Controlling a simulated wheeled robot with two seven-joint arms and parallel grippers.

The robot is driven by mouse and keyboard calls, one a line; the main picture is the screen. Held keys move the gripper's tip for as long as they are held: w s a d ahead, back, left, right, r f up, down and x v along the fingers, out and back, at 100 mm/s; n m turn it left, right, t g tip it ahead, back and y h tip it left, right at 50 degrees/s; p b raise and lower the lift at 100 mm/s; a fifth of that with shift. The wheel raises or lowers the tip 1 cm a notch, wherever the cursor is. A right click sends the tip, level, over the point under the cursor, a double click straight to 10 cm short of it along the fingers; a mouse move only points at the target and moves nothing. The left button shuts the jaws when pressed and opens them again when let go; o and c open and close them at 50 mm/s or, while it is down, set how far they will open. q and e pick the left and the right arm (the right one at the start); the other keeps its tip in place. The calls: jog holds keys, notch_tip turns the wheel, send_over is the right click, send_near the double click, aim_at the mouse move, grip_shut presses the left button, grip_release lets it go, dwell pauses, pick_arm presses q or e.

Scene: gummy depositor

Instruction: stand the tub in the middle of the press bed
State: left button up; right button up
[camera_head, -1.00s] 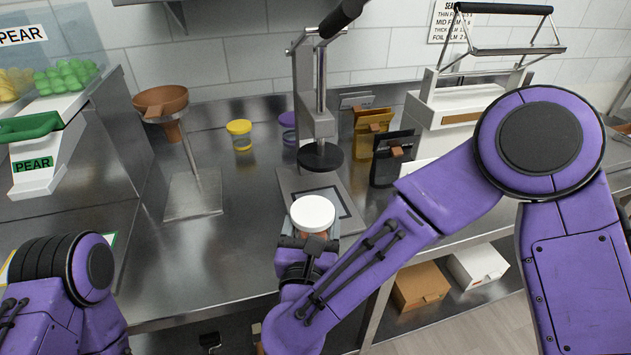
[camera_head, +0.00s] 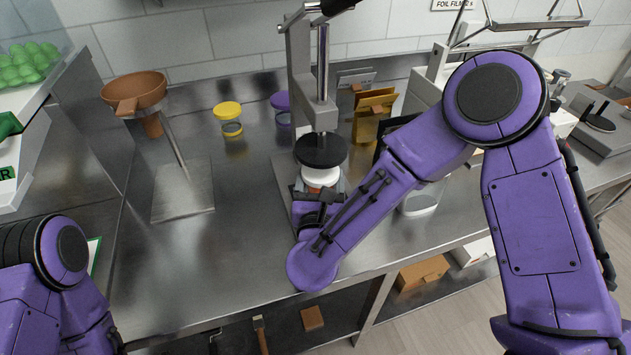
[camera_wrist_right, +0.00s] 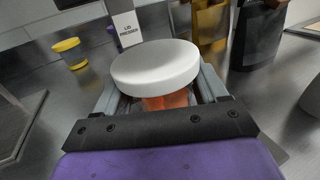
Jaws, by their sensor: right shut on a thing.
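The tub has a white lid (camera_head: 320,176) and orange contents; its lid also fills the middle of the right wrist view (camera_wrist_right: 155,66). My right gripper (camera_head: 319,190) is shut around the tub's body and holds it upright. The tub is at the lid press, with its lid just below or in front of the black press disc (camera_head: 320,150). The press bed (camera_head: 284,172) is mostly hidden by my right arm and the tub. I cannot tell whether the tub's base touches the bed. My left arm shows at lower left, but its gripper is out of view.
A brown funnel on a stand (camera_head: 135,92) is at left. A yellow-lidded tub (camera_head: 229,115) and a purple-lidded tub (camera_head: 281,103) stand behind. Brown pouches (camera_head: 373,112) are right of the press column. The counter between funnel stand and press is clear.

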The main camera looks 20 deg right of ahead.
jog(key=shift+w, duration=0.15)
jog(key=shift+d+f, duration=0.1)
jog(key=shift+f, duration=0.05)
jog(key=o, duration=1.8)
jog(key=shift+c, duration=0.2)
jog(key=shift+r, duration=0.3)
jog(key=b+v, duration=0.2)
jog(key=v, duration=0.9)
jog(key=shift+f, duration=0.1)
jog(key=shift+s, duration=0.55)
